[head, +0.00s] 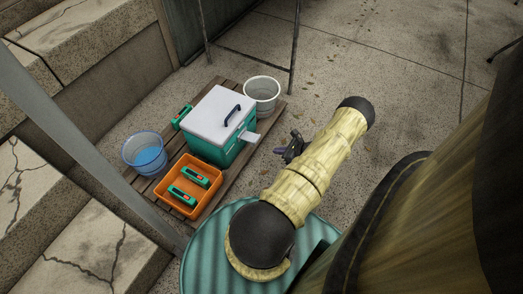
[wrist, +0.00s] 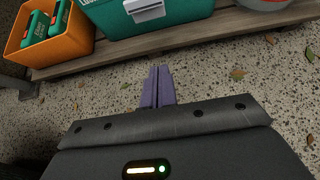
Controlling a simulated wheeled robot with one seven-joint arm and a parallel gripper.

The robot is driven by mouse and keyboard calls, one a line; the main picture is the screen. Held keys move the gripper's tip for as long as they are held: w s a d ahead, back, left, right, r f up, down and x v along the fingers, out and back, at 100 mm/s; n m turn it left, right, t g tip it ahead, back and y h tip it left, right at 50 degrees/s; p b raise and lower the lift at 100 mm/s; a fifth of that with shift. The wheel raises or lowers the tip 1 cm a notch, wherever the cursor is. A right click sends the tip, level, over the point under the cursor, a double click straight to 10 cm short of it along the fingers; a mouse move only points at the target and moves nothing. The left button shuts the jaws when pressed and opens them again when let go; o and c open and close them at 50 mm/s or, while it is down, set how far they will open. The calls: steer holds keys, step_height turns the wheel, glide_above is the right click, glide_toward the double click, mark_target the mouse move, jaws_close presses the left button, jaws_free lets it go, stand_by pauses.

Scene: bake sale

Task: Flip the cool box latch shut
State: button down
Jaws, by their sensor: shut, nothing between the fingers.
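The cool box (head: 203,150) is teal with a white lid that lies closed on top, with a dark handle. Its pale grey latch (head: 250,137) juts outward from the right side like a raised flap. In the wrist view the latch (wrist: 147,10) is at the top, partly cut off, against the teal wall (wrist: 195,10). My gripper (head: 281,151) is to the right of the latch, apart from it. In the wrist view its purple fingers (wrist: 157,86) are together and empty, over bare ground short of the box.
The box stands on a low wooden pallet (wrist: 150,55). An orange tray (head: 207,197) with green packs, a blue tub (head: 146,155) and a white bucket (head: 262,97) stand around it. Thin metal legs rise behind. Speckled ground right of the pallet is clear.

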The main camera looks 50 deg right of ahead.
mark_target(251, 139)
steer(key=shift+s+f+t+b, duration=0.2)
steer(key=shift+f+t+b, duration=0.1)
steer(key=shift+f+t, duration=0.35)
steer(key=b+x, duration=0.6)
steer(key=x, duration=0.5)
steer(key=shift+r+b, duration=0.4)
steer(key=shift+r, duration=1.75)
steer(key=shift+r+p, duration=0.15)
steer(key=shift+p, duration=0.2)
